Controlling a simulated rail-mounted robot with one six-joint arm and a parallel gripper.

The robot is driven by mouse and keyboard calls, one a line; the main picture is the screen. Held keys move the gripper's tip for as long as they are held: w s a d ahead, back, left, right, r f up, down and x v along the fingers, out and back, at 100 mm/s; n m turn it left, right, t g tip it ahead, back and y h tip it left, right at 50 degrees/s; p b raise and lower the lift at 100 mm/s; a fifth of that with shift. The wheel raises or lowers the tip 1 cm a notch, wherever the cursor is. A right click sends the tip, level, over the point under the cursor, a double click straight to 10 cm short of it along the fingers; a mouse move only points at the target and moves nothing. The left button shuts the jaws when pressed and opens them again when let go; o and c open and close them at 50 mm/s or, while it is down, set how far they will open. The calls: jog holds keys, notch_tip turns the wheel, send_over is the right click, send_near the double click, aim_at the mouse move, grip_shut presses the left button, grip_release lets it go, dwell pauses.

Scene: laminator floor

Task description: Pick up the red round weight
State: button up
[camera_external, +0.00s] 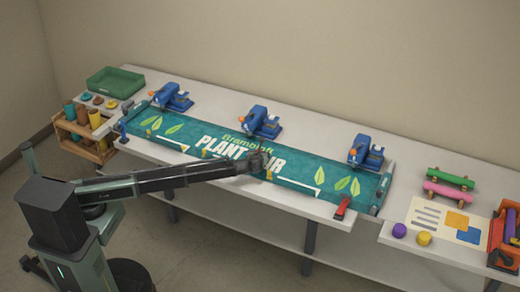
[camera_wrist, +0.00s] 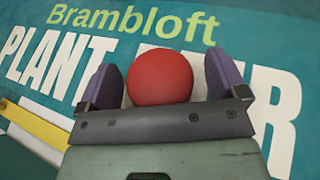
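The red round weight (camera_wrist: 160,78) sits over the green banner in the wrist view, between the two purple-padded fingers of my gripper (camera_wrist: 163,85). A strip of banner shows between the weight and the right finger, and a thinner gap shows at the left finger, so the gripper looks open around it. In the external view my gripper (camera_external: 262,160) is low over the middle of the banner (camera_external: 300,180), by its lettering. The red weight cannot be made out there, hidden by my gripper or arm.
Several blue clamp-like devices (camera_external: 257,122) line the table's back edge. A red-handled tool (camera_external: 342,207) lies at the front right. A purple round piece (camera_external: 399,230) and a yellow one (camera_external: 424,238) stand on the right table. A green tray (camera_external: 115,82) is at the far left.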

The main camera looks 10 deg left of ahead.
jog(key=c, duration=1.2)
jog(key=shift+o, duration=0.2)
